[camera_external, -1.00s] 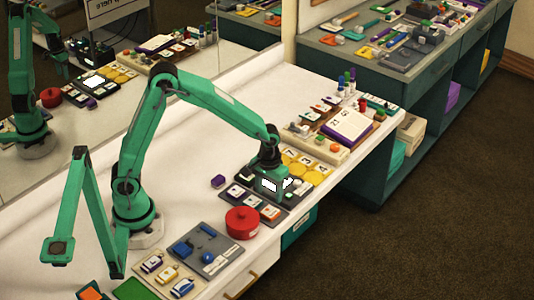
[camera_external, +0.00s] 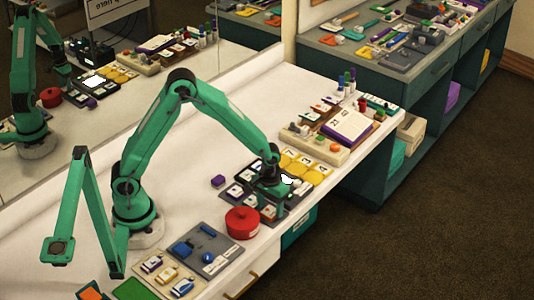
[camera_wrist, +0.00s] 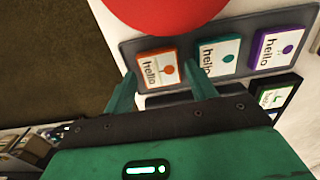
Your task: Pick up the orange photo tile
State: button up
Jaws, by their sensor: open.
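The orange photo tile (camera_wrist: 158,69) has a white face with "hello" and an orange dot. It lies in the grey tray (camera_wrist: 187,46) beside a teal tile (camera_wrist: 219,56) and a purple tile (camera_wrist: 278,48). It also shows in the external view (camera_external: 268,212). My gripper (camera_wrist: 163,80) is open and empty. In the wrist view its two fingers appear on either side of the orange tile, the right one overlapping the teal tile's edge. I cannot tell how high they are above the tray.
A round red pot (camera_external: 242,222) stands close beside the tray. A dark holder of tiles and yellow tiles (camera_external: 303,167) lie behind my gripper. The counter's front edge is close by.

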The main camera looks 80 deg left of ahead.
aim_at(269, 213)
jog(key=shift+f, duration=0.55)
jog(key=c, duration=0.8)
jog(key=shift+o, duration=0.2)
jog(key=shift+r, duration=0.1)
jog(key=shift+r, duration=0.7)
jog(key=r, duration=0.3)
jog(key=shift+s+d, duration=0.15)
jog(key=shift+d, duration=0.2)
jog(key=s+d+r, duration=0.5)
jog(key=d+r, duration=0.1)
jog(key=d, duration=0.3)
jog(key=shift+d+r, duration=0.25)
jog(key=shift+d, duration=0.15)
jog(key=shift+w+a, duration=0.1)
